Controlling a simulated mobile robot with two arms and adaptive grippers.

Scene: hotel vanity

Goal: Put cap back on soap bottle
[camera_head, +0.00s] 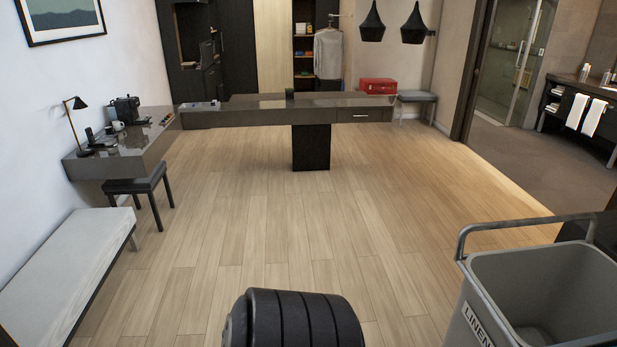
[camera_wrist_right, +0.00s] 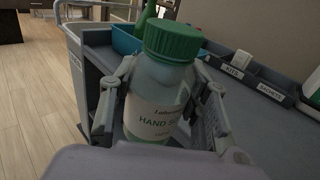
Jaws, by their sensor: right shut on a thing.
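In the right wrist view, my right gripper (camera_wrist_right: 164,92) is shut on a translucent hand soap bottle (camera_wrist_right: 156,118) with a white label. One finger is on each side of the bottle's body. A ridged green cap (camera_wrist_right: 173,41) sits on top of the bottle. Whether it is fully screwed down I cannot tell. The bottle's base is hidden. My left gripper is in neither view.
Behind the bottle, a blue bin (camera_wrist_right: 127,40) holds something green. A grey surface with black trays (camera_wrist_right: 241,67), labelled KITS and SACHETS, lies to the right. In the head view, a grey linen cart (camera_head: 545,290) stands at right; the wooden floor ahead is clear.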

